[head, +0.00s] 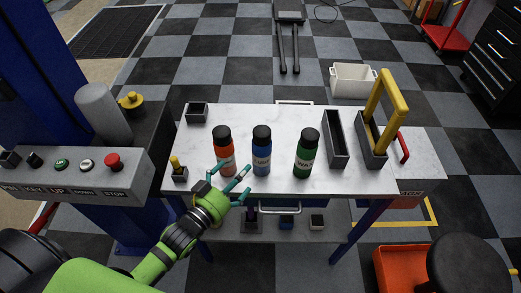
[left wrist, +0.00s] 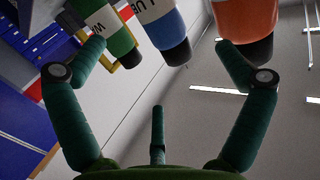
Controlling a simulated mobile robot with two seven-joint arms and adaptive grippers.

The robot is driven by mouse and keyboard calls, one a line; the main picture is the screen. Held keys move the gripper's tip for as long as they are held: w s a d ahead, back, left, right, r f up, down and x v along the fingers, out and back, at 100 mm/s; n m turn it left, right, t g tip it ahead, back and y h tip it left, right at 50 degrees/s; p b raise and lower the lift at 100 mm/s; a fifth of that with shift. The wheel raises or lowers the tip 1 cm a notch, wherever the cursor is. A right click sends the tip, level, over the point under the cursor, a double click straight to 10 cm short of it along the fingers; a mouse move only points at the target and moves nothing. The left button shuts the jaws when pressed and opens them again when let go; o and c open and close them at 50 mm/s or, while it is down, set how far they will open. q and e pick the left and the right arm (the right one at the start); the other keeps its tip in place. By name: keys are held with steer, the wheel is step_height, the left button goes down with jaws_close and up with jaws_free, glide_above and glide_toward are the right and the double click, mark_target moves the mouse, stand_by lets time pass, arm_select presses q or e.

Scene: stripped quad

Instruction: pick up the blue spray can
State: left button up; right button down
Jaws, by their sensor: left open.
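The blue spray can (head: 262,155) with a black cap stands upright on the white tabletop (head: 200,148), between a red-orange can (head: 224,152) and a green can (head: 306,154). My left gripper (head: 238,180) is open and empty at the table's front edge, in front of the orange and blue cans and apart from the blue one. In the left wrist view the blue can (left wrist: 166,30) shows ahead between the spread fingers (left wrist: 160,62), with the green can (left wrist: 108,30) at left and the orange can (left wrist: 245,25) at right. My right gripper is not in view.
A narrow grey tray (head: 335,140) and a yellow-handled tool holder (head: 373,150) stand right of the cans. A small dark box (head: 197,113) sits at the back left. A button panel (head: 75,176) is left of the table. A black stool (head: 468,265) stands front right.

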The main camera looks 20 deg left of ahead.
mark_target(260, 150)
arm_select(q)
steer(key=shift+t+h, duration=0.3)
steer(key=shift+h, duration=0.1)
steer(key=x, duration=0.2)
steer(key=b+x, duration=0.1)
steer(key=x, duration=0.1)
steer(key=r+b+x, duration=0.1)
steer(key=x, duration=0.1)
steer(key=shift+w+d, duration=0.2)
steer(key=shift+w, duration=0.05)
steer(key=b+x, duration=0.2)
steer(key=x, duration=0.4)
steer(key=shift+b, duration=0.35)
steer(key=shift+s, duration=0.15)
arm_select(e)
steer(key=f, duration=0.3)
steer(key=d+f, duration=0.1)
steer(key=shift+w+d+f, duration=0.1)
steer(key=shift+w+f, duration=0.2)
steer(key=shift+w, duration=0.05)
arm_select(q)
steer(key=shift+r, duration=0.1)
steer(key=c, duration=1.4)
